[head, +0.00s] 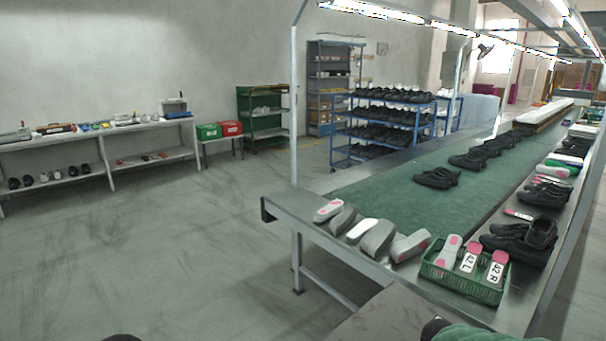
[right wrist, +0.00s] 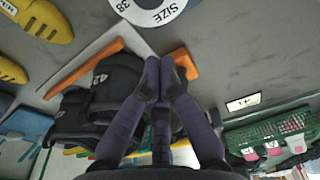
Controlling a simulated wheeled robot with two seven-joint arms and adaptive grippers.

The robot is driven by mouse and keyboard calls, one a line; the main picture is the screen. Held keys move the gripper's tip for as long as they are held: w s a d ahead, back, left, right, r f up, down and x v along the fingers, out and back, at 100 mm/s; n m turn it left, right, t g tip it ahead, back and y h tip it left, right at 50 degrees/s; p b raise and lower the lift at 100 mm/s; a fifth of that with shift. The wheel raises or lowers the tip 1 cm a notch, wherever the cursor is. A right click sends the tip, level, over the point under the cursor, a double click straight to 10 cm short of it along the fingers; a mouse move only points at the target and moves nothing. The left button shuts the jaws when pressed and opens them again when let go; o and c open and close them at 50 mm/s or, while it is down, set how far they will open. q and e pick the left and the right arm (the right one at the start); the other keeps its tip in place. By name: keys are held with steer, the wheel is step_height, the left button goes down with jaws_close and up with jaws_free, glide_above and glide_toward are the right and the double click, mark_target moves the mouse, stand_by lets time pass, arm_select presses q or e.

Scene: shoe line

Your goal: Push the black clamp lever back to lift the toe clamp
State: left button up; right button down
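My right gripper (right wrist: 160,65) shows in the right wrist view. Its two dark fingers meet at the tips, with nothing visible held between them. Orange bars (right wrist: 85,68) lie behind and beside the fingertips, and I cannot tell whether the fingers touch them. I cannot make out a black clamp lever or a toe clamp in either view. Black shapes (right wrist: 105,85), one with a 42 label, sit left of the fingers, partly hidden by them. My left gripper is not in view.
In the right wrist view, a white SIZE 38 disc (right wrist: 150,8) is above the fingers, yellow lasts (right wrist: 45,18) upper left, a green crate (right wrist: 268,132) right. In the head view, a green conveyor (head: 400,205) carries black shoes; a green crate (head: 465,285) holds lasts. Floor (head: 190,240) left is clear.

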steer(key=shift+a, duration=0.1)
step_height(320, 180, up, 9)
steer(key=p, duration=0.5)
steer(key=shift+s+a+p, duration=0.35)
steer(key=shift+s+a, duration=0.1)
stand_by(0.5)
